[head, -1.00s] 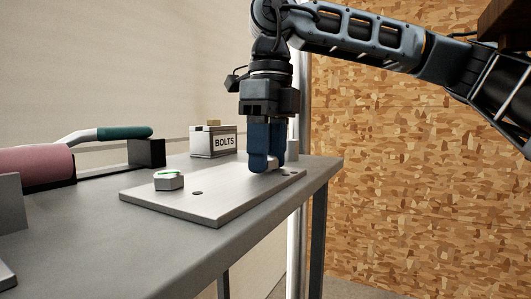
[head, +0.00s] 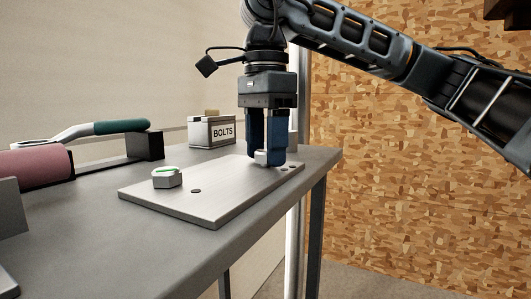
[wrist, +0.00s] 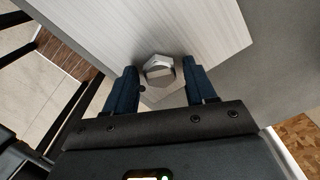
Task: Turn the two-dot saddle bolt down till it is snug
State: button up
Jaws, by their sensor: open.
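My gripper (head: 266,160) points down over the far right end of the pale metal plate (head: 225,205). Its blue fingers are open, one on each side of a grey hex bolt head (head: 262,157). In the wrist view this bolt head (wrist: 159,68) sits between the fingertips, with a gap visible on the right. Two dark dots (head: 288,167) mark the plate beside it. The bolt's thread is hidden.
The plate lies on a grey bench (head: 110,235). A box labelled BOLTS (head: 211,131) stands behind it. A green-handled tool (head: 121,126) and a pink cylinder (head: 35,168) are at the left. The bench's front right edge is close to the plate.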

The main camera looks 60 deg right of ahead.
jog(key=n, duration=1.2)
jog(key=shift+b, duration=0.35)
jog(key=shift+r, duration=0.25)
jog(key=shift+c, duration=0.3)
